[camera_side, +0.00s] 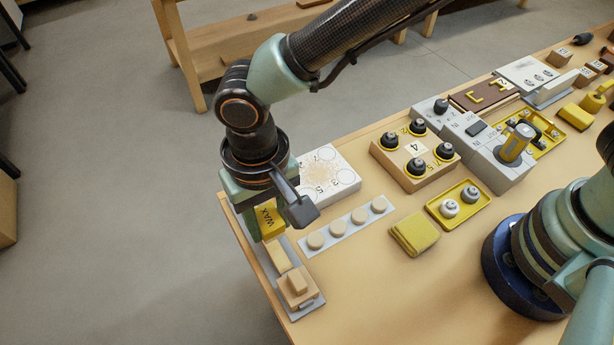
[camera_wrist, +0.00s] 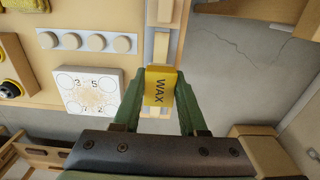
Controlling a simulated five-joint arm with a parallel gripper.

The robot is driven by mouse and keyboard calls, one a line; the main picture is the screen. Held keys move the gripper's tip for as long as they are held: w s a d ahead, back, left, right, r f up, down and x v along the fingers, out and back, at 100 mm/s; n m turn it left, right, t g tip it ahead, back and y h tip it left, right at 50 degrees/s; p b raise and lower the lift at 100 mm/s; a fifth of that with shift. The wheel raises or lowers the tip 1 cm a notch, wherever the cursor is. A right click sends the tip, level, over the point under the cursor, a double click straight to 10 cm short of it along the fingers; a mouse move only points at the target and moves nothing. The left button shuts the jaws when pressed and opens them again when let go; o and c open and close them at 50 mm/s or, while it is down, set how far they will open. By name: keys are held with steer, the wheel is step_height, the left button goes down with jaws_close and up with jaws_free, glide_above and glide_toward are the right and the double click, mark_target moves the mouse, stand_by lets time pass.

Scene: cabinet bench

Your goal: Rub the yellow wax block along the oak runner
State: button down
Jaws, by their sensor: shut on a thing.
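The yellow wax block (camera_side: 271,219), marked WAX, is held between the two green fingers of my gripper (camera_side: 258,226), at the left corner of the bench. In the wrist view the wax block (camera_wrist: 160,87) sits between both fingertips, its lettering facing the camera. The oak runner (camera_side: 278,256) is a pale wooden strip on a grey plate along the bench edge. It also shows in the wrist view (camera_wrist: 161,47), running away from the wax block. My gripper is over the runner's rear part and hides some of it. I cannot tell whether the wax touches the runner.
A stepped wooden block (camera_side: 297,287) stands at the runner's near end. A grey strip with several round pegs (camera_side: 347,226) lies to the right, and a white numbered board (camera_side: 328,175) behind it. A yellow folded cloth (camera_side: 414,233) lies farther right. The front bench surface is clear.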

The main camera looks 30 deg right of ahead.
steer(key=shift+r, duration=0.25)
steer(key=shift+r, duration=1.55)
steer(key=w+d+r, duration=0.2)
steer(key=w+d, duration=0.1)
steer(key=d, duration=0.6)
steer(key=w+d+r, duration=0.1)
steer(key=w+d, duration=0.3)
steer(key=d, duration=0.4)
steer(key=w+d+r, duration=0.2)
steer(key=w+d, duration=0.1)
steer(key=d, duration=0.6)
steer(key=s+d+r, duration=0.1)
steer(key=s+d, duration=0.1)
steer(key=d, duration=0.8)
